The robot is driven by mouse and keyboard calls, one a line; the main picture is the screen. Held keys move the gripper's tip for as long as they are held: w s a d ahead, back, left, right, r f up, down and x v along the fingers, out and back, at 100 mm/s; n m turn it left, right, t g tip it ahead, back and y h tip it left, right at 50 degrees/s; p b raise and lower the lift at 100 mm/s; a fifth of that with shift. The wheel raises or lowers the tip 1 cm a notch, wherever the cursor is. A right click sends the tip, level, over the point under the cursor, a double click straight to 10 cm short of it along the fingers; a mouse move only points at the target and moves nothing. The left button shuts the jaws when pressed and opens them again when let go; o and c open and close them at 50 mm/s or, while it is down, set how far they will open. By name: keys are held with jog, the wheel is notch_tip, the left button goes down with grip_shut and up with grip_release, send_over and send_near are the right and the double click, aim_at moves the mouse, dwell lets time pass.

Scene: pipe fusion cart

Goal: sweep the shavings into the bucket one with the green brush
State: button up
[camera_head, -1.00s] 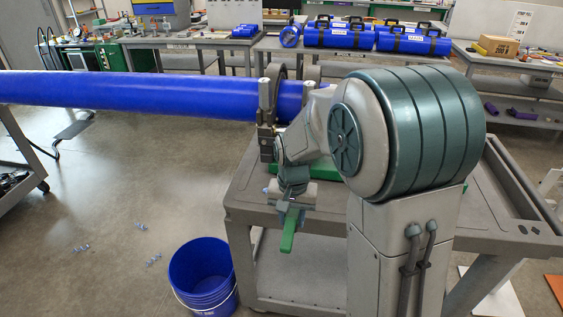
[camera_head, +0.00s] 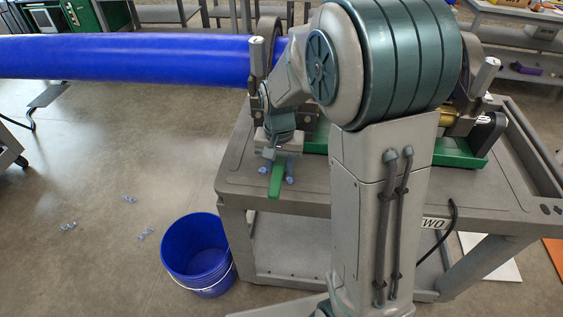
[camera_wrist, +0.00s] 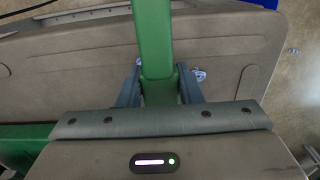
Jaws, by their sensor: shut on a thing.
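My gripper (camera_head: 277,160) is shut on the green brush (camera_head: 275,182), over the left part of the cart's top. The brush also shows upright between the fingers in the wrist view (camera_wrist: 155,45); its far end is out of that frame. Small blue shavings (camera_head: 290,180) lie on the cart top close beside the brush. In the wrist view a shaving (camera_wrist: 199,75) shows just right of the brush. The blue bucket (camera_head: 197,255) stands on the floor at the cart's left front, below the top; its visible inside looks empty. I cannot tell whether the brush touches the cart top.
The grey cart (camera_head: 330,195) carries a green-based machine (camera_head: 455,153) clamping a long blue pipe (camera_head: 120,57) above the top. Several more shavings (camera_head: 147,233) lie on the floor left of the bucket. My arm hides the cart's middle. Floor at left is mostly clear.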

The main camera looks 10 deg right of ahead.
jog(key=shift+w+a+f+b, duration=0.1)
jog(key=shift+a+f+b, duration=0.1)
jog(key=shift+f+b, duration=0.45)
jog(key=shift+a+f+b, duration=0.2)
jog(key=shift+f+b, duration=0.15)
jog(key=shift+f, duration=0.6)
jog(key=shift+a+f, duration=0.15)
jog(key=shift+w+a, duration=0.3)
jog(key=shift+a, duration=0.25)
jog(key=shift+w+a+p, duration=0.3)
jog(key=shift+w+a, duration=0.4)
jog(key=shift+a, duration=1.2)
jog(key=shift+w+a+p, duration=0.3)
jog(key=shift+w+a, duration=0.35)
jog(key=shift+a, duration=1.3)
jog(key=shift+w+a+p, duration=0.3)
jog(key=shift+w+a, duration=0.4)
jog(key=shift+a, duration=1.2)
notch_tip(320, 180, up, 6)
jog(key=d+p, duration=0.1)
jog(key=p, duration=0.2)
jog(key=shift+s+d+p, duration=0.3)
jog(key=shift+f, duration=0.1)
